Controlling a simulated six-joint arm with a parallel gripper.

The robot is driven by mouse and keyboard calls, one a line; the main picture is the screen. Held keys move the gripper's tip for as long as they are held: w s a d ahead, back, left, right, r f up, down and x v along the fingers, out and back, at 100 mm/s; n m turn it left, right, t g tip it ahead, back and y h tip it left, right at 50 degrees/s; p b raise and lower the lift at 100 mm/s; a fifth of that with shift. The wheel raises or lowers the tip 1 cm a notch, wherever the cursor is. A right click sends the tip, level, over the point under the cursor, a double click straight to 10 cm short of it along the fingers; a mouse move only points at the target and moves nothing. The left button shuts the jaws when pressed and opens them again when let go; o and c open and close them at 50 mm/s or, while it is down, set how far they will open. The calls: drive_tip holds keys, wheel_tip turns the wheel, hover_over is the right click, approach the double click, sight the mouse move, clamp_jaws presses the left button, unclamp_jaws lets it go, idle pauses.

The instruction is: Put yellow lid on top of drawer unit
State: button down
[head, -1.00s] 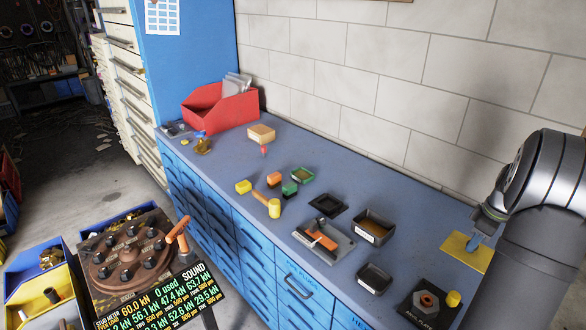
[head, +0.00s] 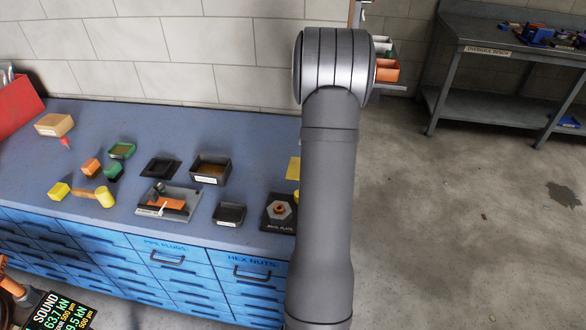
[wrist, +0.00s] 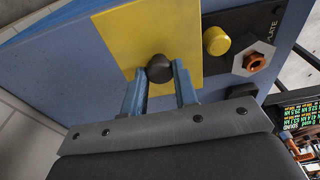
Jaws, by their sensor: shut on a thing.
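The yellow lid is a flat yellow plate (wrist: 160,35) with a round black knob (wrist: 158,68), seen in the wrist view over the blue bench top. My gripper (wrist: 159,82) is shut on the knob, one finger on each side. I cannot tell whether the lid touches the bench or is slightly above it. In the head view only a strip of the lid (head: 293,168) shows at the left of my arm, which hides the gripper. The blue bench is a drawer unit (head: 110,262) with labelled drawer fronts; its top (head: 230,130) carries several things.
Beside the lid are a dark plate with a hex nut (head: 279,211) and a yellow cylinder (wrist: 215,40). Dark trays (head: 210,169), a grey fixture (head: 168,200) and small coloured blocks stand further left. Orange bins (head: 386,70) and another bench (head: 500,60) are right of my arm.

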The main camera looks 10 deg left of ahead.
drive_tip(key=a+f, duration=0.1)
drive_tip(key=w+a+f, duration=0.1)
drive_tip(key=a, duration=0.2)
drive_tip(key=shift+w+a+f, duration=0.15)
drive_tip(key=shift+w+f, duration=0.15)
drive_tip(key=shift+f, duration=2.1)
drive_tip(key=shift+f, duration=0.1)
drive_tip(key=c, duration=1.1)
unclamp_jaws()
drive_tip(key=shift+c, duration=0.2)
drive_tip(key=r, duration=0.4)
drive_tip(key=d+r, duration=0.1)
drive_tip(key=r, duration=0.7)
drive_tip(key=shift+d, duration=0.2)
